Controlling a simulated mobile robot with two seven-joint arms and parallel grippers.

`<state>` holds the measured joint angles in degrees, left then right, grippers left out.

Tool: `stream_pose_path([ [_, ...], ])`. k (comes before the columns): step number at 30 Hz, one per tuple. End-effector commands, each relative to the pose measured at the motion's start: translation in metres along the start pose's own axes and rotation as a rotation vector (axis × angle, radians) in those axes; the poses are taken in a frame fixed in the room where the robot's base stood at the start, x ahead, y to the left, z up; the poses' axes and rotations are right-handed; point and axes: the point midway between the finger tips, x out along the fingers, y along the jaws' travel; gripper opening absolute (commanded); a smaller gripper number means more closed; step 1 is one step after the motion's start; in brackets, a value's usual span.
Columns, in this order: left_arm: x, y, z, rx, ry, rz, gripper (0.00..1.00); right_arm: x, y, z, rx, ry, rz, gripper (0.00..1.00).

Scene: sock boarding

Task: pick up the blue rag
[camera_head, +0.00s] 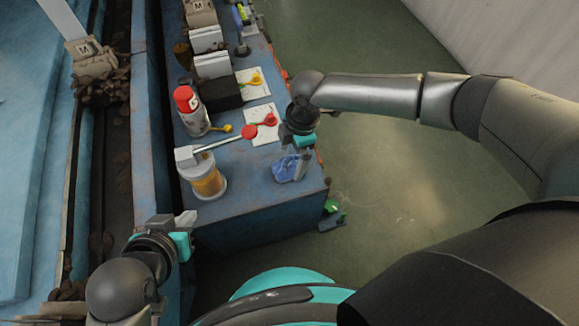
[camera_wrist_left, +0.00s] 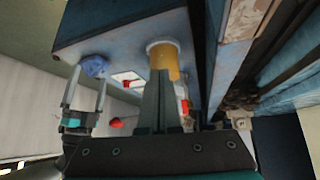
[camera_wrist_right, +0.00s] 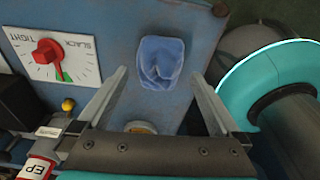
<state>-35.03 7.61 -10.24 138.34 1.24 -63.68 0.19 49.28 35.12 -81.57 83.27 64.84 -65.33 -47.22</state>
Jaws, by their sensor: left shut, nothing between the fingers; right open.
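The blue rag (camera_head: 284,169) lies crumpled on the near right end of the blue bench top (camera_head: 235,208). In the right wrist view the rag (camera_wrist_right: 161,62) lies ahead, between the lines of my right gripper's fingers. My right gripper (camera_wrist_right: 160,74) is open and empty, with its fingers pointing down at the rag. In the head view my right gripper (camera_head: 296,166) partly covers the rag's right side. The rag (camera_wrist_left: 95,66) also shows in the left wrist view, just beyond the right gripper's tips. Whether they touch it I cannot tell. My left gripper (camera_head: 187,218) is shut and empty near the bench's front left corner.
A red-capped can (camera_head: 191,112), a black block (camera_head: 220,93) and white dial cards (camera_head: 262,116) stand farther back. Bare bench surface surrounds the rag.

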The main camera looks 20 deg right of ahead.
Motion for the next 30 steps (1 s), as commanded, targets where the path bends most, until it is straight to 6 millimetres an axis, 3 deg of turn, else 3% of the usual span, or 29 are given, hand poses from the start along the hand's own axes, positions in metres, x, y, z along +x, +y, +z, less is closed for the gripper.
stream_pose_path([
  [13, 0.017, 0.024, -0.019, -0.005, 0.229, 0.065, 0.00, 0.022, 0.000, 0.000, 0.000, 0.001, 0.001, 1.00],
  [25, 0.017, 0.028, -0.023, -0.008, 0.268, 0.076, 0.00, 0.024, 0.000, 0.000, 0.000, 0.000, 0.000, 1.00],
  [30, 0.017, 0.028, -0.023, -0.008, 0.268, 0.076, 0.00, 0.024, 0.000, 0.000, 0.000, 0.000, 0.000, 0.82],
])
